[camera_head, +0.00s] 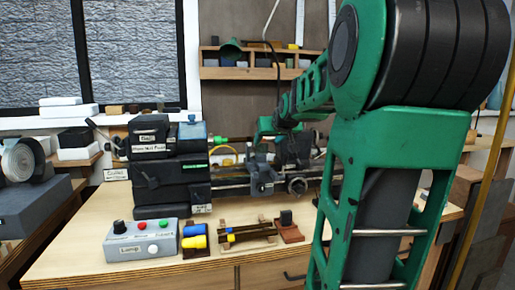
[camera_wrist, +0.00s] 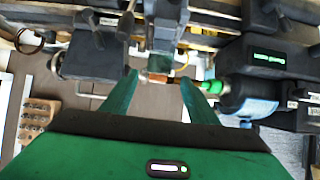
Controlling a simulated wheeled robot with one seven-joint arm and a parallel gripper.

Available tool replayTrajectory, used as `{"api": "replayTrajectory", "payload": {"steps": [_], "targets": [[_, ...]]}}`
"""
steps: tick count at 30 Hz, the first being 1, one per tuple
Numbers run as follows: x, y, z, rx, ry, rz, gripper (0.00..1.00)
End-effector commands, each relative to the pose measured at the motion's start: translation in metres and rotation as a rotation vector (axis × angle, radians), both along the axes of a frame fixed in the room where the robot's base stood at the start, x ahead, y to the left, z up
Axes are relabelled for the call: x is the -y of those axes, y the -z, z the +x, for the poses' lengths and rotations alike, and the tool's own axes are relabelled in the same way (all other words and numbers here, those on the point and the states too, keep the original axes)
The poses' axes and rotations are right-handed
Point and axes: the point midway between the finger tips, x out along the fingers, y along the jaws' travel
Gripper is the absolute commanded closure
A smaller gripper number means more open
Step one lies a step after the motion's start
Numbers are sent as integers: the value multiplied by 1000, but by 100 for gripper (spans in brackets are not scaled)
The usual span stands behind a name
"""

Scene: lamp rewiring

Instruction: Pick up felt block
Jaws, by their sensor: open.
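I cannot tell for certain which thing is the felt block. A small dark block (camera_head: 286,217) stands on a reddish-brown base (camera_head: 291,235) near the front of the bench in the head view, and may be it. My gripper (camera_wrist: 160,78) is open in the wrist view, its two green fingers apart. Between and beyond the fingertips are lathe parts and a small brown-orange piece (camera_wrist: 157,77); I cannot tell whether the fingers touch them. In the head view my arm reaches over the lathe (camera_head: 262,178), and the fingers are too small to make out there.
A grey control box (camera_head: 140,241) with coloured buttons, a yellow-and-blue item (camera_head: 194,242) and a wooden rack (camera_head: 247,233) stand along the bench (camera_head: 90,265). Dark machine housings (camera_head: 168,180) rise at the left. A green cylinder (camera_wrist: 208,87) lies close to the right finger.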

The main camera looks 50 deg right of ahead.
Motion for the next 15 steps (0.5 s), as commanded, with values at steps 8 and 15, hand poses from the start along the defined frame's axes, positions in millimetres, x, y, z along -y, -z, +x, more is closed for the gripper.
{"api": "replayTrajectory", "payload": {"steps": [8,15], "targets": [[25,-5,29,43,1,-37,46],[36,8,50,44,-1,-36,46]]}}
